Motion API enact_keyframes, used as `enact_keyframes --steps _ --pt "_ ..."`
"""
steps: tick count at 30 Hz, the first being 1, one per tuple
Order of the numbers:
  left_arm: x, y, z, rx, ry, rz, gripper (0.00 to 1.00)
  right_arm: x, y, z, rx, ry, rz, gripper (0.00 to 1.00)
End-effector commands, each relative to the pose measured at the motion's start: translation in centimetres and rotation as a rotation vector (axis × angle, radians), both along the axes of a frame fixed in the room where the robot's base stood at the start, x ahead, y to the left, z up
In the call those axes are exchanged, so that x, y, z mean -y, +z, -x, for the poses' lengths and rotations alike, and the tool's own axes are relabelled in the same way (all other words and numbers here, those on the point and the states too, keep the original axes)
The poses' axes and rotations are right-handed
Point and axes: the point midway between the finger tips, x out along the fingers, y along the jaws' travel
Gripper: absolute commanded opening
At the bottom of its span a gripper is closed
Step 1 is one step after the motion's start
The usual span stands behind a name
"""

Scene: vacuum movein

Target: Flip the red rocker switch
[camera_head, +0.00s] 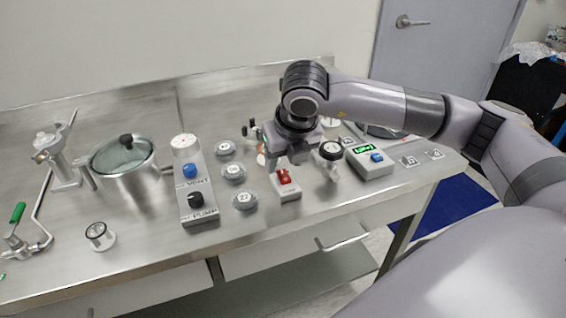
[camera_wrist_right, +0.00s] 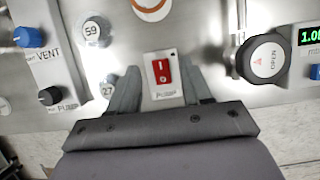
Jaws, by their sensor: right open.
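The red rocker switch (camera_head: 284,177) sits on a small light-grey box on the steel bench in the head view. In the right wrist view the red rocker (camera_wrist_right: 161,74) shows a white line mark, with a label below it. My right gripper (camera_wrist_right: 160,85) is open, with one finger on each side of the switch box in that view. In the head view my right gripper (camera_head: 284,158) hangs just behind and above the switch. I cannot tell whether the fingers touch the box. My left gripper is not in view.
Left of the switch stand numbered round discs (camera_head: 244,200) and a VENT/PUMP panel (camera_head: 203,209). A round gauge-like knob (camera_head: 331,150) and a green-display box (camera_head: 367,170) stand close on the right. A lidded pot (camera_head: 130,183) is further left. The bench front is clear.

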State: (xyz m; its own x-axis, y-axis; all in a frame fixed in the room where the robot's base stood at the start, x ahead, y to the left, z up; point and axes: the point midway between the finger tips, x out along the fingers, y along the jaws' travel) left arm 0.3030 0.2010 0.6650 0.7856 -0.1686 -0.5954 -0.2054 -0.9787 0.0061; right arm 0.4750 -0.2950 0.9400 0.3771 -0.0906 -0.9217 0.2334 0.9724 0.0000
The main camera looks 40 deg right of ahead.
Motion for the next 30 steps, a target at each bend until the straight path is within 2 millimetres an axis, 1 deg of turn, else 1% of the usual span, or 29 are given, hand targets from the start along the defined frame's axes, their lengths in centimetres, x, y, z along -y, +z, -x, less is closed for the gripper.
enact_keyframes --steps 1,6,10,14,30 --pt "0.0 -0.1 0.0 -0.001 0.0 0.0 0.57 -0.1 0.9 0.3 0.005 0.001 -0.001 0.49" --pt "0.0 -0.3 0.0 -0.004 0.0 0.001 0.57 -0.3 3.3 1.3 0.004 -0.001 0.0 0.49" --pt "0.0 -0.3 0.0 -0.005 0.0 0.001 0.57 -0.4 4.3 1.7 0.002 -0.001 -0.001 0.49" --pt "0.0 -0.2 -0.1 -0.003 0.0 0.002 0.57 -0.4 4.6 1.9 0.002 0.0 0.0 0.49" --pt "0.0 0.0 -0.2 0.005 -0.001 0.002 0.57 -0.4 4.5 1.9 0.001 0.0 0.0 0.49"
